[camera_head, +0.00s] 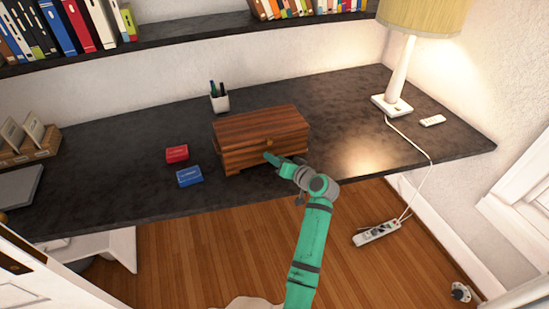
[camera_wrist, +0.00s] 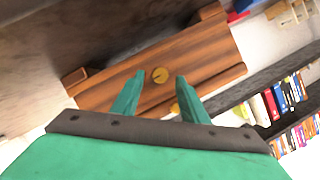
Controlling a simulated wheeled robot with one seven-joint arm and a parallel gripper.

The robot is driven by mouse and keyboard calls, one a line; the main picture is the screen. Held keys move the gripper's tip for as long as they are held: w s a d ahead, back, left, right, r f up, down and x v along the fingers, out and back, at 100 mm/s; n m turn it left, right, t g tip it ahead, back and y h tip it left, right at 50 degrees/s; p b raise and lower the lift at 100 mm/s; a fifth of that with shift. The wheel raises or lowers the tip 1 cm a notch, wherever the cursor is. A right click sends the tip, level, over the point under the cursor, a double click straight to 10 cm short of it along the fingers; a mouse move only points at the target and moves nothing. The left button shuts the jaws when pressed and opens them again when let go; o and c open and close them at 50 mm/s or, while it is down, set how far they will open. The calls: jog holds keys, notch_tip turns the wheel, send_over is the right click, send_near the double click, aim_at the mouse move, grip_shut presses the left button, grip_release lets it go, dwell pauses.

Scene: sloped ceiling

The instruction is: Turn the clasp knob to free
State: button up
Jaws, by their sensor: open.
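A striped brown wooden box (camera_head: 258,138) with a closed lid stands on the dark desk. A small round brass knob (camera_head: 269,143) sits on its front. In the wrist view a round brass knob (camera_wrist: 160,76) with a line across its face shows between and beyond my fingertips. A second brass piece (camera_wrist: 174,108) is partly hidden by the right finger. My green gripper (camera_head: 268,157) is open in front of the box, just below the knob in the head view. Its two fingers (camera_wrist: 160,83) are apart and nothing is held. The exact gap to the box cannot be told.
A red box (camera_head: 177,153) and a blue box (camera_head: 190,177) lie left of the wooden box. A pen cup (camera_head: 219,99) stands behind it. A lamp (camera_head: 397,75) with a trailing cord stands at right. The desk's right part is mostly clear.

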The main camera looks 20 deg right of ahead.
jog(key=v, duration=0.9)
jog(key=shift+s+r, duration=0.1)
jog(key=s+a+f+m+g+h, duration=0.1)
jog(key=s+a+f+h, duration=0.1)
jog(key=s+a+f, duration=0.4)
jog(key=s+a+f+h, duration=0.1)
jog(key=s+a+f, duration=0.15)
jog(key=f, duration=0.65)
jog(key=s+a+f+h, duration=0.1)
jog(key=s+a+f, duration=0.15)
jog(key=s, duration=0.35)
jog(key=s+a+f+h, duration=0.1)
jog(key=s+a+f, duration=0.15)
jog(key=s, duration=0.45)
jog(key=s+a+r+n, duration=0.2)
jog(key=s+a, duration=0.5)
jog(key=s, duration=0.5)
jog(key=s+a+r+n+t, duration=0.1)
jog(key=s+a+r, duration=0.2)
jog(key=s+r, duration=0.3)
jog(key=s+a+r+n+t+y, duration=0.1)
jog(key=s+a+r+n, duration=0.1)
jog(key=s+r, duration=0.4)
jog(key=shift+s+a+r, duration=0.2)
jog(key=shift+s+a, duration=0.35)
